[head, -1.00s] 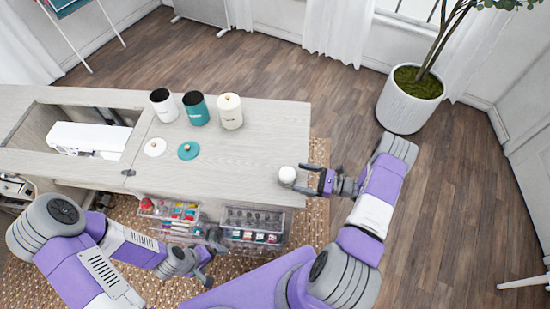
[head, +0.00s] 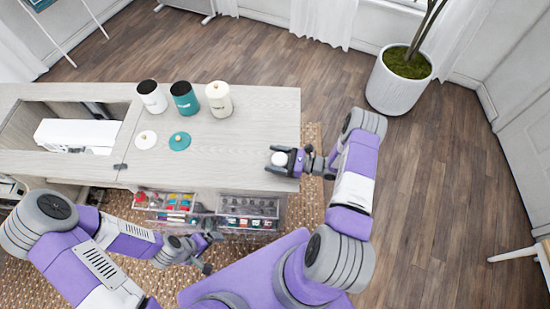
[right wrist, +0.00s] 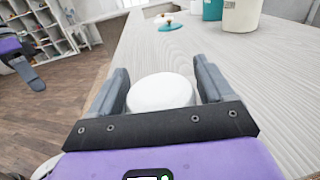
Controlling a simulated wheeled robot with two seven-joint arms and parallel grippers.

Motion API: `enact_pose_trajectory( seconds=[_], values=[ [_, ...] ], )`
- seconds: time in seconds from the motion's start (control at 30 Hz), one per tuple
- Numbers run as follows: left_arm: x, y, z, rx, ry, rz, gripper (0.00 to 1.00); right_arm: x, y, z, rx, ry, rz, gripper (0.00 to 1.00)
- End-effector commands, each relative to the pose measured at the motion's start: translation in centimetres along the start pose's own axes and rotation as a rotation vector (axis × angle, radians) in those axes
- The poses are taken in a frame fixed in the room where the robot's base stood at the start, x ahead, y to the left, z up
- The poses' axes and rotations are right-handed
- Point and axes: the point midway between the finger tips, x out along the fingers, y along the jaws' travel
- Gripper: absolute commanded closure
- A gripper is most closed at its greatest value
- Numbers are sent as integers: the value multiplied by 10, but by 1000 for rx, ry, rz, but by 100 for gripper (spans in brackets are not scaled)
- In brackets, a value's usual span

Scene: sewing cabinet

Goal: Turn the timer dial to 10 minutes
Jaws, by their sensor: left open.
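The timer (head: 278,158) is a small white round piece near the right end of the tabletop. My right gripper (head: 281,160) is at the timer, one finger on each side of it. In the right wrist view the timer's white top (right wrist: 161,92) sits between the two fingers (right wrist: 163,88). Its sides are very close to the fingers, and I cannot tell whether they touch. Dial marks are not readable in either view. My left gripper (head: 212,252) is open and empty, in front of the cabinet.
White, teal and cream canisters (head: 186,99) stand on the tabletop (head: 235,150), with a white lid (head: 146,139) and a teal lid (head: 180,139) before them. Clear drawers of sewing supplies (head: 248,209) are below the front edge. A potted plant (head: 398,85) stands on the floor.

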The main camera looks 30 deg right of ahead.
Motion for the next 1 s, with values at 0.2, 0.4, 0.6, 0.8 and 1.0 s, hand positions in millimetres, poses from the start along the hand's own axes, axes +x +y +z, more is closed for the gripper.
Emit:
enact_pose_trajectory(
  seconds=[0.2, 0.4, 0.6, 0.8, 1.0],
  values=[
    [0, 0, 0, 0, 0, 0, 0, 0, 0, 0, 0, 0, 0, 54],
    [-1, 0, 0, 0, 0, 0, 0, -1, 0, 0, 2, -1, -39, 61],
    [-6, 2, 0, 0, 0, 0, 0, -1, -3, 1, 8, -3, -218, 61],
    [-9, 3, 0, 0, 0, 0, 0, -1, -5, 0, 4, 0, -314, 61],
    [-9, 3, 0, 0, 0, 0, 0, -1, -6, 0, 2, 0, -315, 61]
  ],
)
